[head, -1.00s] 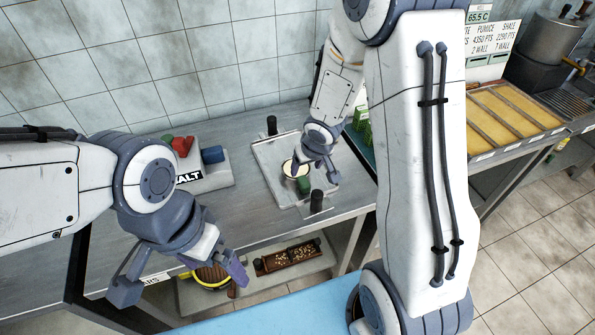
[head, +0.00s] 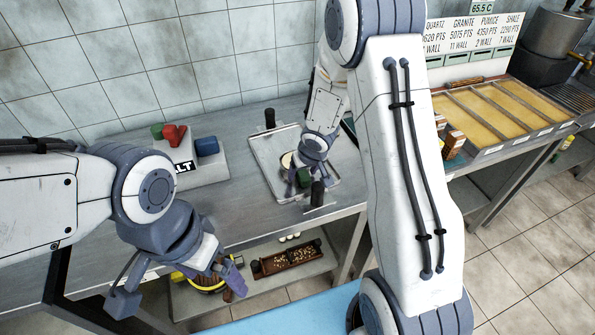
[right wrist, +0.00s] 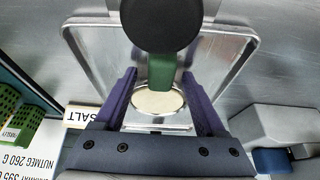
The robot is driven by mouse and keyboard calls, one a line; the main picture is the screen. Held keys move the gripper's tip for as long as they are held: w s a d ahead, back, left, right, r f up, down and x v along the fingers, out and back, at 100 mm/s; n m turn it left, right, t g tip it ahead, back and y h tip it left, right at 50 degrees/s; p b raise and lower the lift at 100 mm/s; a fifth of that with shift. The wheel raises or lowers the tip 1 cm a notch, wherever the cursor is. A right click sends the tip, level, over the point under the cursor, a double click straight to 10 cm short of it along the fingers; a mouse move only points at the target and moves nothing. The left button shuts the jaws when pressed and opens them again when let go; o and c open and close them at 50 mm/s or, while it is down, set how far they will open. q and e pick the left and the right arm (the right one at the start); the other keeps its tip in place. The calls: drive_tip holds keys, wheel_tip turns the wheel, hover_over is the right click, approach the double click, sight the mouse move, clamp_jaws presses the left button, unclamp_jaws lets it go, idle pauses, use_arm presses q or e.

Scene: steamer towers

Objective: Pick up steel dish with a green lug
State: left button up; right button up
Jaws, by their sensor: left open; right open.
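The steel dish (right wrist: 152,104) holds something cream-coloured, and its green lug (right wrist: 161,72) points toward the top of the right wrist view. In the head view, the dish's pale contents (head: 286,160) and green lug (head: 304,178) show beside my right gripper (head: 298,184), which partly hides the dish. My right gripper's fingers (right wrist: 160,104) are open, one on each side of the dish in the wrist view; I cannot tell whether they touch it. My left gripper (head: 180,287) is open and empty in front of the counter.
The dish is on a metal tray (head: 262,152) with upright black handles; the near handle (head: 318,194) stands close to the lug. A grey block (head: 215,172) with coloured pieces is to the left. A low shelf holds a brown box (head: 287,262).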

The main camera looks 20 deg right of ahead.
drive_tip(key=shift+r, duration=0.1)
clamp_jaws()
wheel_tip(320, 180, up, 10)
drive_tip(key=p, duration=1)
drive_tip(key=c, duration=0.9)
unclamp_jaws()
drive_tip(key=shift+c, duration=0.2)
clamp_jaws()
